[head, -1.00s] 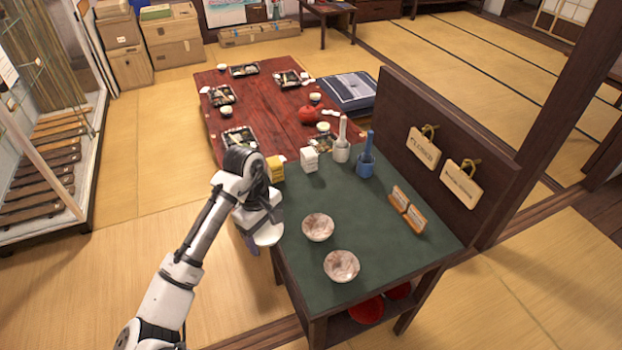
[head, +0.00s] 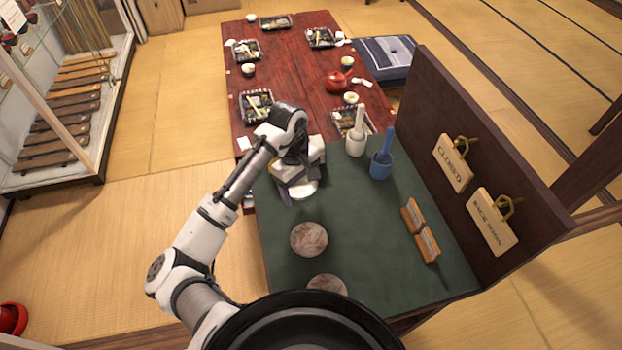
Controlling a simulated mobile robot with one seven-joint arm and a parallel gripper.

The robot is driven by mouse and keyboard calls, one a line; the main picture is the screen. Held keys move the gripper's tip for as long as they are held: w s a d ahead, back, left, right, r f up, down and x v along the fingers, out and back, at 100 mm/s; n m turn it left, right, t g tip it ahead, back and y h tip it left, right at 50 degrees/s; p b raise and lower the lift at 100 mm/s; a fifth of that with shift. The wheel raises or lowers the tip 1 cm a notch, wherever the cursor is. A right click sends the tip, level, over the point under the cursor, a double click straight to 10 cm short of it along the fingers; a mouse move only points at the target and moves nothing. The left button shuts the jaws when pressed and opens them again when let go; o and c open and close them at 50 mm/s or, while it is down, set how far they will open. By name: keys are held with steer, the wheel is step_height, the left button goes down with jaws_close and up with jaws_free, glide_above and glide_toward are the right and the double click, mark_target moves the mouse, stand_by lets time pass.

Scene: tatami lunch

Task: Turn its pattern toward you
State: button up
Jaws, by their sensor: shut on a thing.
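Two bowls with a mottled brown-grey pattern stand on the green-topped table (head: 380,270). The farther bowl (head: 309,239) is in full view, and the nearer bowl (head: 327,284) is partly cut off by a dark round part at the bottom. My gripper (head: 297,190) is over the table's left side, beyond the farther bowl. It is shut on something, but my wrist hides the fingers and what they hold.
A white mortar (head: 355,146) and a blue mortar (head: 380,168), each with its pestle, stand at the back. Wooden holders (head: 420,230) stand at the right, before a dark panel (head: 480,140) with hanging signs. A red low table (head: 300,75) with place settings lies beyond.

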steer(key=shift+w+f, duration=0.15)
steer(key=shift+f, duration=0.6)
steer(key=shift+f+m+b, duration=0.1)
steer(key=shift+m+b, duration=0.8)
steer(key=shift+b, duration=0.2)
steer(key=m+b, duration=0.4)
steer(key=shift+y, duration=0.4)
steer(key=m+y+b, duration=0.1)
steer(key=m+b, duration=0.4)
steer(key=shift+m, duration=0.4)
steer(key=shift+d+r+m, duration=0.1)
steer(key=shift+r+m, duration=0.2)
steer(key=shift+m, duration=0.2)
steer(key=m, duration=0.6)
steer(key=shift+f+m+y+p, duration=0.1)
steer(key=shift+m+y+p, duration=0.25)
steer(key=shift+m+y, duration=0.05)
steer(key=shift+f, duration=0.25)
steer(key=shift+f+b, duration=0.3)
steer(key=shift+f, duration=0.2)
steer(key=shift+f, duration=0.35)
